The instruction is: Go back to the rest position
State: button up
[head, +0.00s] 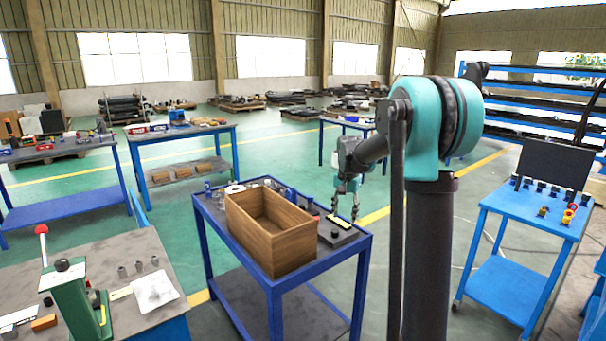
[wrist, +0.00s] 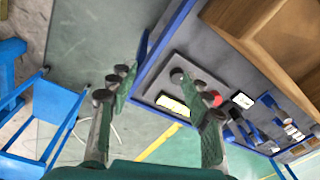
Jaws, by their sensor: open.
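My gripper (head: 344,219) hangs over the right end of a blue-framed table (head: 322,280) in the head view, fingers pointing down. In the wrist view my gripper (wrist: 158,125) has its two fingers wide apart, with nothing between them. Below it, a dark tray (head: 340,229) lies on the table top near the edge. The tray also shows in the wrist view (wrist: 188,68), with a yellow label and small dark and red parts on or near it. A wooden box (head: 290,243) stands open on the table, left of my gripper.
A blue cart (head: 520,213) with small knobs and a dark panel stands at the right. A workbench (head: 120,262) with a green lever press (head: 78,300) is at the front left. More blue tables (head: 180,133) stand behind. Green floor lies open between them.

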jog(key=s+d+f+n+t, duration=0.1)
jog(key=s+f, duration=0.3)
jog(key=s, duration=0.7)
jog(key=s+f+n+t, duration=0.1)
jog(key=s+f+n, duration=0.2)
jog(key=s, duration=0.8)
jog(key=s+d+f+n+t, duration=0.1)
jog(key=s+f, duration=0.4)
jog(key=s, duration=0.6)
jog(key=shift+d+n, duration=0.35)
jog(key=shift+n, duration=0.45)
